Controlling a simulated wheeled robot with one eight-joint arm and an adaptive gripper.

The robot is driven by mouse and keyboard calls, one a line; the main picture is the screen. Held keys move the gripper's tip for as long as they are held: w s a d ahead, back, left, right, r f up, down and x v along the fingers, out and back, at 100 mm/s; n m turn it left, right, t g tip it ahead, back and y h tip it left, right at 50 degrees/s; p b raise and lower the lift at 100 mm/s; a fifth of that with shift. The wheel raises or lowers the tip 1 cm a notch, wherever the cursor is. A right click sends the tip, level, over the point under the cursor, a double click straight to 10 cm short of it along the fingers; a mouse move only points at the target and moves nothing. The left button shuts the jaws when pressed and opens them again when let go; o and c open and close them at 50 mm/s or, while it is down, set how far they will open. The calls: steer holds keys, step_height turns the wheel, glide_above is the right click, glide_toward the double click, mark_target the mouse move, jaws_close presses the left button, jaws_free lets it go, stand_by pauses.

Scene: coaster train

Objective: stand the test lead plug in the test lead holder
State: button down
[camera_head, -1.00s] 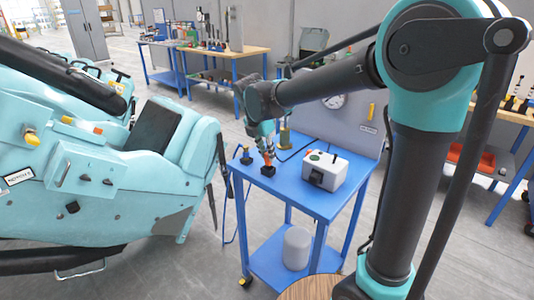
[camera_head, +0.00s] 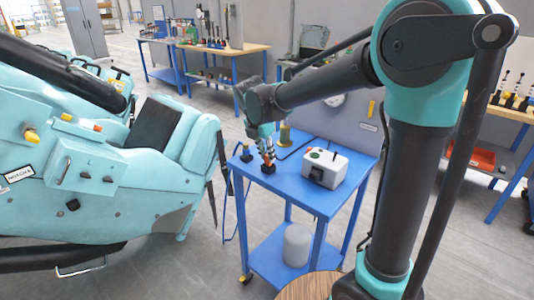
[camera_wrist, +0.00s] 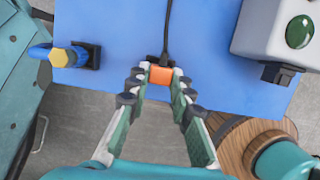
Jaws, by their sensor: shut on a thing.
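The test lead plug is the orange piece (camera_wrist: 161,75) with a dark cable running up the wrist view. My gripper (camera_wrist: 158,80) is shut on it, with one fingertip on each side. In the head view my gripper (camera_head: 267,152) points down over the blue cart. A small black block (camera_head: 268,168), apparently the test lead holder, is directly below the gripper. In the wrist view its dark edge (camera_wrist: 153,61) shows just behind the plug. The fingers and plug hide most of it, so I cannot tell whether the plug is seated in it.
A blue cart (camera_head: 318,202) carries a white box (camera_head: 326,168) with a green button to the right. A second black block with a blue and yellow piece (camera_wrist: 62,56) stands left. A teal coaster car (camera_head: 90,190) is at left.

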steer(key=shift+f, duration=0.8)
stand_by(0.4)
steer(key=c, duration=1.3)
jaws_free()
steer(key=v, duration=1.2)
